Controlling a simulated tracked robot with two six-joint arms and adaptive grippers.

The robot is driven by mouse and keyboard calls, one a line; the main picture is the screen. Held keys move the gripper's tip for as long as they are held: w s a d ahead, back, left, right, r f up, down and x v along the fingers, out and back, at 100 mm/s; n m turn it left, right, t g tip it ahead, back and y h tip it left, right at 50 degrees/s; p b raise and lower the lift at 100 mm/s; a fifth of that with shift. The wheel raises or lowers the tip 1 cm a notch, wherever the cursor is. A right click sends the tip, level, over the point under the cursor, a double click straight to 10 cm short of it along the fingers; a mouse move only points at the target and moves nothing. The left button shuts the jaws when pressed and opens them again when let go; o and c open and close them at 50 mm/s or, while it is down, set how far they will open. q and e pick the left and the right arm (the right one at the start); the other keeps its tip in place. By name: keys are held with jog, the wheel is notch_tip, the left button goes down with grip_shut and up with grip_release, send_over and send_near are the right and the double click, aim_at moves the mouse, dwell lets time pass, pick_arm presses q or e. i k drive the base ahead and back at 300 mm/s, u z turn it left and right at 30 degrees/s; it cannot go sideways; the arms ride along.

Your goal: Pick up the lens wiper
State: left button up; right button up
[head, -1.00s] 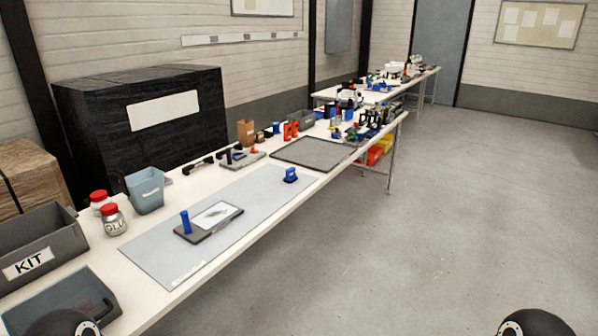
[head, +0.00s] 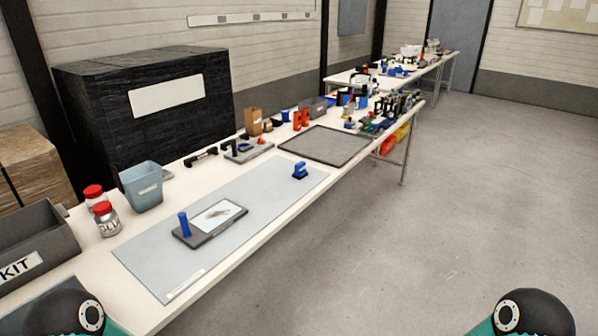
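I cannot tell for sure which item is the lens wiper. A small blue block-like tool (head: 300,170) stands on the right part of the grey mat (head: 262,190). A blue upright cylinder (head: 184,224) stands at the left edge of a dark flat tray (head: 201,238) on the same mat. A white card with a picture (head: 219,215) lies on that tray. Only rounded black and teal parts of my own arms show at the bottom corners. Neither gripper is in view.
The white table (head: 218,271) runs from lower left to upper right. A blue-grey bin (head: 142,188), red-lidded jars (head: 107,219), a KIT box (head: 35,240) and a dark square mat (head: 325,145) are on it. Clear floor (head: 430,240) lies to the right.

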aim_at(300, 172)
jog(key=u, duration=1.4)
jog(key=i, duration=0.1)
jog(key=z, duration=2.95)
jog(key=i, duration=2.1)
jog(key=u, duration=3.3)
